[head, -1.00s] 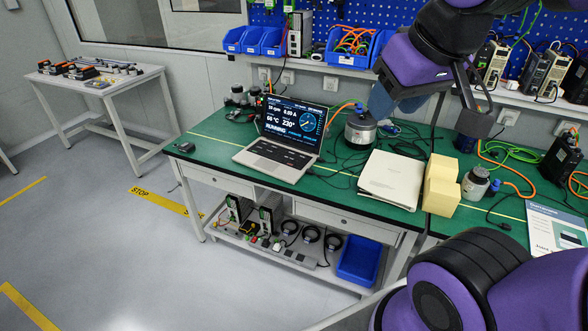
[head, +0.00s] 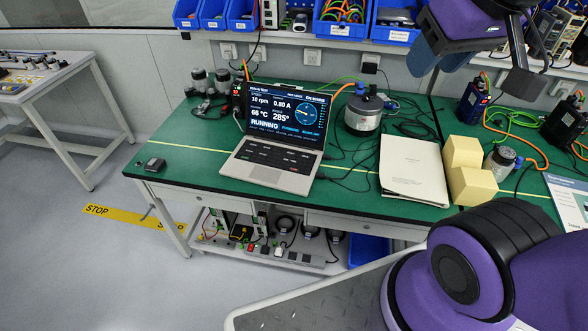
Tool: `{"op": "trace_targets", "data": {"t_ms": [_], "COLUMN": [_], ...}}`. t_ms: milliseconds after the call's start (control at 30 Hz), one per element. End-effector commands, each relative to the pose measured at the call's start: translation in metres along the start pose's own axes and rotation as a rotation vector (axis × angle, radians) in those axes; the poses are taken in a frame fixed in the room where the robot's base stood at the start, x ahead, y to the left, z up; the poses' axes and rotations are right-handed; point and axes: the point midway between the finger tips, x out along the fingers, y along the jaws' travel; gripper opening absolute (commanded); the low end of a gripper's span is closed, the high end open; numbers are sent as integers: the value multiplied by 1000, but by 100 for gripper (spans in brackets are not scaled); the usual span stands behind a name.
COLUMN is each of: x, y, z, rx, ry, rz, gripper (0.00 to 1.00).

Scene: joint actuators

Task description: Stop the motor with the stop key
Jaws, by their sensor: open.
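The laptop (head: 279,132) stands open on the green workbench. A round grey-and-black motor (head: 363,113) with a blue fitting and an orange cable stands to the right of the laptop. My gripper (head: 513,75) is at the upper right, above the back of the bench, open and away from the laptop. Part of it is cut off by the top edge.
A booklet (head: 413,168) and yellow foam blocks (head: 468,178) lie right of the laptop. Loose cables run behind them. A small dark box (head: 154,164) sits on the bench's (head: 190,160) left end. Blue bins (head: 345,25) line the shelf above.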

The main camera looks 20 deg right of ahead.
Motion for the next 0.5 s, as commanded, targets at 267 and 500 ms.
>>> {"op": "trace_targets", "data": {"t_ms": [267,500], "x": [0,0], "y": [0,0], "z": [0,0], "rx": [0,0], "ry": [0,0], "rz": [0,0], "gripper": [0,0]}}
